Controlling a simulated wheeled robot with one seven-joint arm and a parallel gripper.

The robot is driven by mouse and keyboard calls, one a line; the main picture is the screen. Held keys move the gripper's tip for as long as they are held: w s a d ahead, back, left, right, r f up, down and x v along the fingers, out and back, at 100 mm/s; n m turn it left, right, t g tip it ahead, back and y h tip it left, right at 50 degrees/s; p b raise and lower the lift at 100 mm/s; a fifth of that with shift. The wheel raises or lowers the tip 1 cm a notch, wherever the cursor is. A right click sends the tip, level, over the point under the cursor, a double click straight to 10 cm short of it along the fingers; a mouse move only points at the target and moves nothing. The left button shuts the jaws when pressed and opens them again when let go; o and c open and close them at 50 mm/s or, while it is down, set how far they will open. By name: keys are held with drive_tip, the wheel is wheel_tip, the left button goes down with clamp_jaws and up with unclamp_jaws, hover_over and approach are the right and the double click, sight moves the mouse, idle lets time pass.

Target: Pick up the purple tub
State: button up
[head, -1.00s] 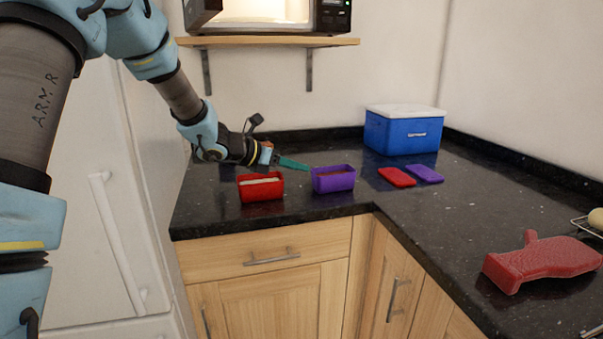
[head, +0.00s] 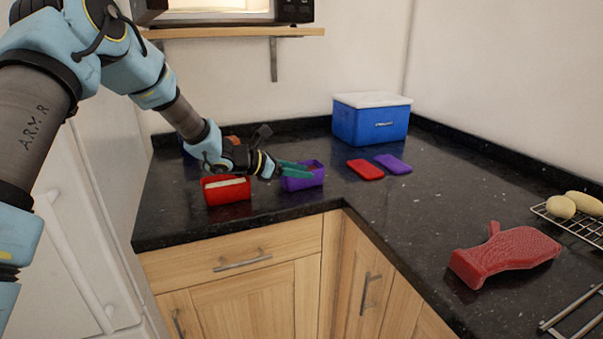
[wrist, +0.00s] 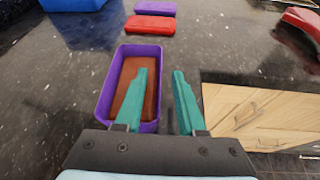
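The purple tub (head: 305,183) stands on the dark granite counter, right of a red tub (head: 228,192). In the wrist view the purple tub (wrist: 104,84) is open-topped, with something brown inside. My gripper (head: 308,171) is at the purple tub, its green fingers over the tub's top in the head view. In the wrist view my gripper (wrist: 160,74) is open, with one finger over the tub's inside and the other beyond its right wall. That wall lies between the fingers. Whether they touch it, I cannot tell.
A red lid (head: 365,169) and a purple lid (head: 393,163) lie to the right, before a blue box with a white top (head: 372,122). A red textured object (head: 505,258) and a wire rack (head: 570,222) are farther right. A shelf (head: 235,33) hangs above the counter.

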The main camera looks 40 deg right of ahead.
drive_tip(key=shift+x, duration=1.15)
clamp_jaws()
idle(0.5)
